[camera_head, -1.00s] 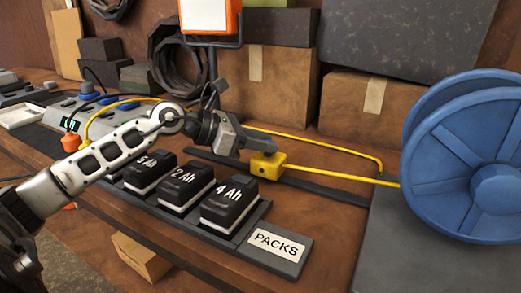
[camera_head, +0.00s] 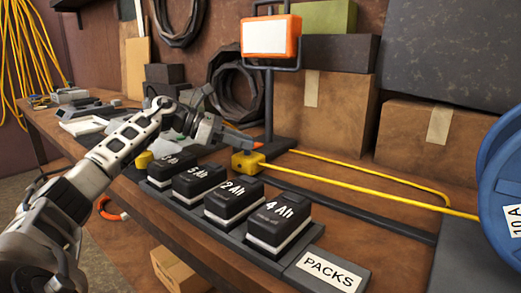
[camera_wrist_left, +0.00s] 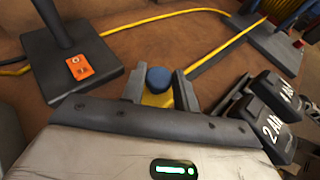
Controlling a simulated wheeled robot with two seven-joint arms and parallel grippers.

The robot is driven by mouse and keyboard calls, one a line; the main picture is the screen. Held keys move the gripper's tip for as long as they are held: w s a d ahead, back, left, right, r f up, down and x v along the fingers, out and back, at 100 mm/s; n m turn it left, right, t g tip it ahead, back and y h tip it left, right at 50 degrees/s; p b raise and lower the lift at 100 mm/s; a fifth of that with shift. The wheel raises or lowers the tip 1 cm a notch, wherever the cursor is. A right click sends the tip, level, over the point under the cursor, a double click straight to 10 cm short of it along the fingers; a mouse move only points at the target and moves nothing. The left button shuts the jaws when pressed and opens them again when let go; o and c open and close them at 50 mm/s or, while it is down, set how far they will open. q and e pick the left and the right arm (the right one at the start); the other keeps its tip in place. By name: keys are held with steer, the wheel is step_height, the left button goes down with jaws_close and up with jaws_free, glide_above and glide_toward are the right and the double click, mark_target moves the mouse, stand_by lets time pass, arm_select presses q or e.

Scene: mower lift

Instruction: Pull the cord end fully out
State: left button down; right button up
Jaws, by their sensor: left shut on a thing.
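The cord end is a yellow block (camera_head: 248,162) on the yellow cord (camera_head: 370,190), above the bench behind the battery packs. My left gripper (camera_head: 238,146) is shut on it. In the left wrist view, the left gripper's (camera_wrist_left: 160,92) two fingers sit on either side of the yellow block (camera_wrist_left: 157,99), with a round blue part (camera_wrist_left: 158,78) between them. The cord runs from the block to the blue reel (camera_head: 503,175) at the right edge, fairly straight. My right gripper is not in view.
Several black packs (camera_head: 232,202) stand in a tray labelled PACKS (camera_head: 328,272) in front of the cord. An orange work lamp (camera_head: 270,36) stands behind the gripper, its base close by. Another stretch of yellow cord (camera_head: 400,178) lies behind. Cardboard boxes (camera_head: 425,140) line the back.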

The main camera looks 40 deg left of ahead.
arm_select(q)
steer(key=shift+a+f, duration=0.1)
steer(key=shift+a, duration=0.2)
steer(key=c, duration=1.1)
jaws_free()
steer(key=shift+a, duration=0.1)
steer(key=shift+o, duration=0.2)
steer(key=shift+s, duration=0.1)
